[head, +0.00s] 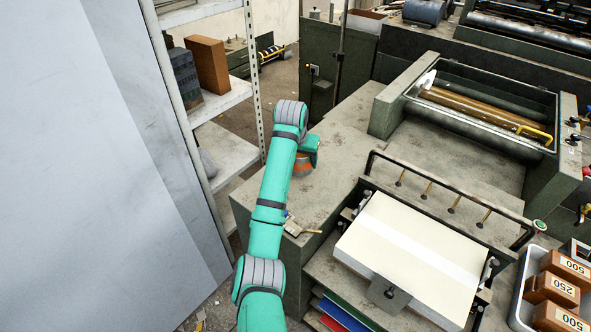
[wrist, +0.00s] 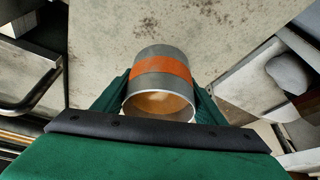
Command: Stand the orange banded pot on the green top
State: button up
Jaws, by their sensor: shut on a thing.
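The orange banded pot (wrist: 162,68) is a grey metal cylinder with an orange band around its middle. In the wrist view its round end faces the camera and shows a tan inside. My gripper (wrist: 160,92) is shut on the pot, with a green finger on each side of it. In the head view my arm hides most of the pot; its orange part (head: 303,163) shows just below my gripper (head: 308,158). The pot is over the worn grey-green machine top (head: 345,135); I cannot tell whether it touches it.
A flat brush (head: 296,227) lies on the near part of the top. A cream board stack (head: 415,250) with a black rail (head: 450,190) is to the right. Shelving (head: 225,140) stands close on the left. The top beyond my gripper is clear.

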jog(key=shift+w+a+f, duration=0.25)
jog(key=shift+a+f, duration=0.55)
jog(key=shift+f, duration=1.75)
jog(key=o, duration=1.9)
jog(key=v, duration=1.2)
jog(key=shift+s, duration=0.1)
